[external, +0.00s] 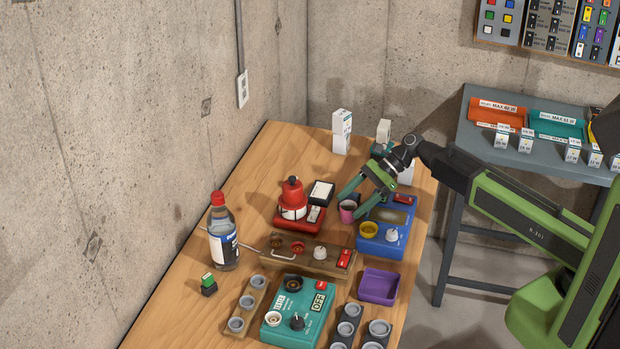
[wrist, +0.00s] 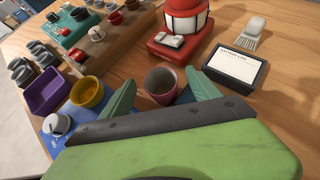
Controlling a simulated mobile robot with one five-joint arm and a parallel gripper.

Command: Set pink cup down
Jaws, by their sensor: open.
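The pink cup (external: 347,211) stands upright on the wooden table, at the left edge of the blue device. It also shows in the wrist view (wrist: 160,83), where its inside looks empty. My green gripper (external: 357,203) reaches down at the cup from above. In the wrist view its two fingers (wrist: 160,92) are spread, one on each side of the cup, with visible gaps. My gripper is open and holds nothing.
A blue device (external: 384,226) carries a yellow cup (external: 369,229) close by. A red lantern-like device (external: 292,201), a black-framed card (external: 321,193) and a purple tray (external: 379,286) surround the cup. A bottle (external: 223,235) stands at the left. Bare wood lies along the table's left side.

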